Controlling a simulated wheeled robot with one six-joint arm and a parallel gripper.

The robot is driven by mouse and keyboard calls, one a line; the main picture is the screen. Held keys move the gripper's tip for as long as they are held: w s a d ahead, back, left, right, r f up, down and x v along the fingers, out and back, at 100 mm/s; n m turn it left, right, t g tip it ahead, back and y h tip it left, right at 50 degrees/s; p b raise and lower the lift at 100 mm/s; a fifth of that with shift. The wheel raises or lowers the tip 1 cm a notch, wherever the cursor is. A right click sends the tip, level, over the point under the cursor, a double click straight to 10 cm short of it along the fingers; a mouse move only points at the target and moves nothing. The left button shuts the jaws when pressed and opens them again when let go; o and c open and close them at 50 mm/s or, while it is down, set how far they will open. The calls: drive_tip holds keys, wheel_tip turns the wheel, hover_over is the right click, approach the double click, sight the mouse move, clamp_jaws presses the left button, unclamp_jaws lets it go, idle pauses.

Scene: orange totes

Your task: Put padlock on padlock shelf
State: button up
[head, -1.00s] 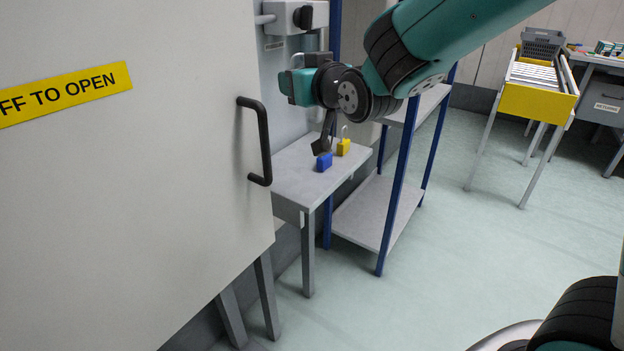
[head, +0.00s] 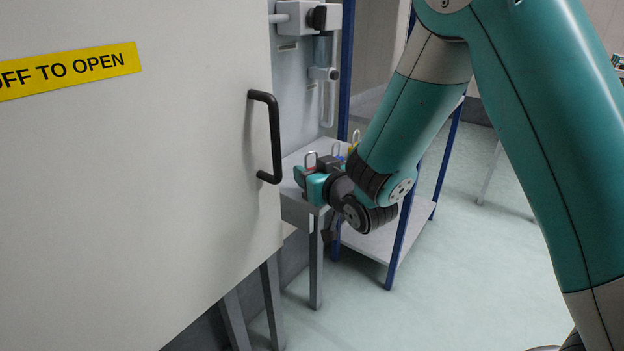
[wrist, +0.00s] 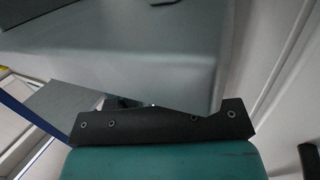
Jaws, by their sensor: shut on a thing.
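My gripper (head: 304,177) is low at the near side of the small grey shelf table (head: 290,190). It is shut on a padlock, of which a sliver of red body (head: 311,169) and a metal shackle (head: 311,157) show in the head view. In the wrist view the black gripper mount (wrist: 160,122) fills the lower middle; the held padlock is not clear. I cannot tell whether the held padlock touches the tabletop.
A large pale door with a black handle (head: 272,135) stands close left of my gripper. A blue-post rack (head: 400,235) stands right behind the table. A wall fixture (head: 300,17) is above. The floor at right is clear.

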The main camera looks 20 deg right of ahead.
drive_tip(key=shift+f, duration=0.45)
drive_tip(key=shift+f, duration=0.2)
drive_tip(key=o, duration=1)
drive_tip(key=shift+c, duration=0.2)
drive_tip(key=shift+r, duration=0.1)
